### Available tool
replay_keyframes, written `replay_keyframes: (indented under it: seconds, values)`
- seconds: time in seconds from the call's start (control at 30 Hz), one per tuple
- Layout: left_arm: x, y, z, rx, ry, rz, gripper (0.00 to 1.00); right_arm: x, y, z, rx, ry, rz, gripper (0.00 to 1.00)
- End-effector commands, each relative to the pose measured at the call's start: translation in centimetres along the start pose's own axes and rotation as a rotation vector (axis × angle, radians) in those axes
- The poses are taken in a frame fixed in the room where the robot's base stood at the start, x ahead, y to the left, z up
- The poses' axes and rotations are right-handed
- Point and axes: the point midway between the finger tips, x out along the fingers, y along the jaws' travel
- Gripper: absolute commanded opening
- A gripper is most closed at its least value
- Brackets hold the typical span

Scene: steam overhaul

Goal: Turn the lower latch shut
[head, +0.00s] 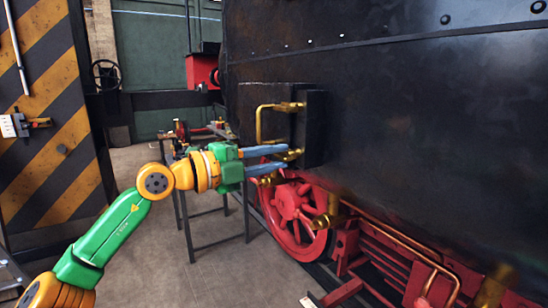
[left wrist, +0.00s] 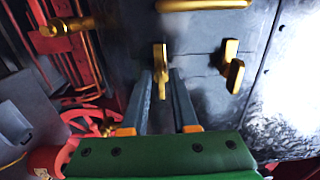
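The lower latch (head: 291,155) is a brass piece on the small black door (head: 314,130) on the locomotive's side. It also shows in the left wrist view (left wrist: 160,68), where it lies between the fingertips of my left gripper (left wrist: 159,75). In the head view my left gripper (head: 284,160) reaches in from the left, its blue-grey fingers apart. The left finger is close to the latch; whether they touch I cannot tell. The brass upper latch (head: 288,107) is above it, also seen in the left wrist view (left wrist: 232,68). My right gripper is not in view.
A brass handle (head: 259,126) stands left of the latches. Below are a red wheel (head: 293,214) and brass pipes (head: 400,245). A dark metal stand (head: 217,211) is behind my left arm. A striped yellow-black panel (head: 45,110) is at the left. Bare floor lies between.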

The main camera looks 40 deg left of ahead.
Motion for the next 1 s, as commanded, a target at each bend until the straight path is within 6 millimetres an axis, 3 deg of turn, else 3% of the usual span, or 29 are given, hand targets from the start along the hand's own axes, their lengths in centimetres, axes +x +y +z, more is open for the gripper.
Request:
replay_keyframes:
  seconds: [0.33,0.6,0.77,1.0]
  values:
    - [-0.2,0.2,0.0,0.001,-0.001,-0.001,0.40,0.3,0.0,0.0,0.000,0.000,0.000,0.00]
    - [-5.3,1.0,0.1,0.003,-0.005,-0.001,0.40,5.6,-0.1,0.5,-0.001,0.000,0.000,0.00]
    - [-7.0,0.4,0.0,0.000,-0.001,0.000,0.40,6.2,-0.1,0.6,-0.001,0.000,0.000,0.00]
    - [-7.1,0.0,0.0,0.000,0.001,0.001,0.40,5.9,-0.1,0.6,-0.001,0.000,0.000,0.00]
